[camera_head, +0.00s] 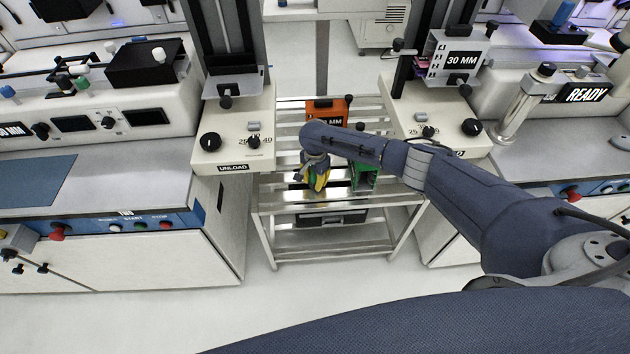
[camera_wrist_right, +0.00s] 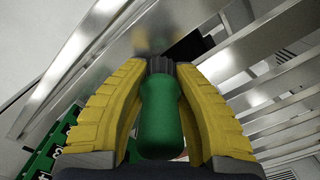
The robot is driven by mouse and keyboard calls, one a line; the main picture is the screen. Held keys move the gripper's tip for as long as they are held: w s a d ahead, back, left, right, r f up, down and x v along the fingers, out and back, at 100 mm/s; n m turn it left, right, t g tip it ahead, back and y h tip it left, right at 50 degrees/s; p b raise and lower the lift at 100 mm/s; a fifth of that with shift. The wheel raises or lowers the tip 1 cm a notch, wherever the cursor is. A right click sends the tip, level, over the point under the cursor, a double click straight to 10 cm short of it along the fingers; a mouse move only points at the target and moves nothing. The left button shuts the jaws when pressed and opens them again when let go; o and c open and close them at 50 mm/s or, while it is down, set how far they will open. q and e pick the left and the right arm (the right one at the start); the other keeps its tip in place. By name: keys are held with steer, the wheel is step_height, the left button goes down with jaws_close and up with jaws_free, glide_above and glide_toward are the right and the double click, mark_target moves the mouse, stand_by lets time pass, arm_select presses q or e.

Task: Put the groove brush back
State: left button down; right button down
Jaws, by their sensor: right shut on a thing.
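The groove brush shows in the right wrist view as a green rounded handle (camera_wrist_right: 160,120) with a dark collar. My right gripper (camera_wrist_right: 160,75) is shut on it, with a yellow finger on each side of the handle. The brush's far end is blurred and hard to make out. In the head view my right gripper (camera_head: 317,180) is over the metal slatted rack between the two machines, pointing down. The brush cannot be clearly told there. My left gripper is not in view.
A green holder (camera_head: 364,178) stands on the rack just right of my gripper. An orange box (camera_head: 327,109) sits behind, partly covered by my arm. A black case (camera_head: 332,218) lies lower down. The UNLOAD unit (camera_head: 233,139) flanks the metal rack (camera_head: 288,206) on the left.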

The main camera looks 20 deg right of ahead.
steer(key=shift+f, duration=0.1)
steer(key=c, duration=1.2)
jaws_free()
step_height(320, 180, up, 12)
steer(key=shift+r, duration=0.15)
